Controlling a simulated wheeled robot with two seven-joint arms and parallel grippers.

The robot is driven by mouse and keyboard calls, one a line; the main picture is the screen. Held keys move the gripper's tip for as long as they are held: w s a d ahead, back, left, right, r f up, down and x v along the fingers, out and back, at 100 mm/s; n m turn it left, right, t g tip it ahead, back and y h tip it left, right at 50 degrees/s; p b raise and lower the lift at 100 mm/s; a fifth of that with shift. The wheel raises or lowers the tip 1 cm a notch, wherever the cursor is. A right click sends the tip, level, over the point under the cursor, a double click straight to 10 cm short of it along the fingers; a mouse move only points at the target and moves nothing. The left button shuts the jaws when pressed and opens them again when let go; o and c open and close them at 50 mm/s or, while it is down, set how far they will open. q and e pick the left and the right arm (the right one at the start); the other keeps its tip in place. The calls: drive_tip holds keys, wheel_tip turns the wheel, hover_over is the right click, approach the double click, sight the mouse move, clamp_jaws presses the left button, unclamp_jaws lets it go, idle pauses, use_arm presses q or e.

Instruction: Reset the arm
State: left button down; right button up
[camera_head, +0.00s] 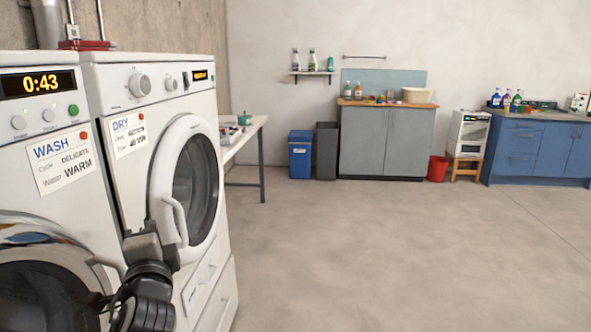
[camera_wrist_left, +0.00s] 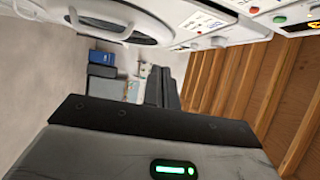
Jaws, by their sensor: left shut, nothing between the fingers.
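My left arm (camera_head: 146,290) is at the lower left of the head view, dark grey, in front of the washer and dryer. In the left wrist view the dark fingers of my left gripper (camera_wrist_left: 163,72) are together, with nothing between them. My right arm and gripper are not in either view. The white washer (camera_head: 45,150) at the far left shows 0:43 and a WASH label. The white dryer (camera_head: 125,90) beside it has a DRY label. Its round door (camera_head: 190,185) looks shut, and my arm hides part of the machine's lower front.
A white table (camera_head: 245,137) stands beyond the dryer. A blue bin (camera_head: 300,155), a grey bin (camera_head: 326,150), a grey cabinet (camera_head: 382,145), a red bucket (camera_head: 437,168) and blue cabinets (camera_head: 540,150) line the back wall. The concrete floor to the right is clear.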

use_arm(q)
drive_tip(key=s+d+f+n+g+h, duration=0.1)
drive_tip(key=s+d+f+h, duration=0.15)
drive_tip(key=f, duration=0.35)
drive_tip(key=s+d+f+n+g+h, duration=0.1)
drive_tip(key=s+d+f+h, duration=0.15)
drive_tip(key=f, duration=0.45)
drive_tip(key=s+d+f+n+g+h, duration=0.2)
drive_tip(key=s+d+f+n, duration=0.1)
drive_tip(key=s+f, duration=0.5)
drive_tip(key=s+d+f+n+g+h, duration=0.3)
drive_tip(key=s+f, duration=0.4)
drive_tip(key=s, duration=0.5)
drive_tip(key=d+n, duration=0.1)
drive_tip(key=n, duration=0.1)
drive_tip(key=shift+s+d+f+n+h, duration=0.25)
drive_tip(key=shift+s+f+n+h, duration=0.05)
drive_tip(key=shift+f, duration=0.1)
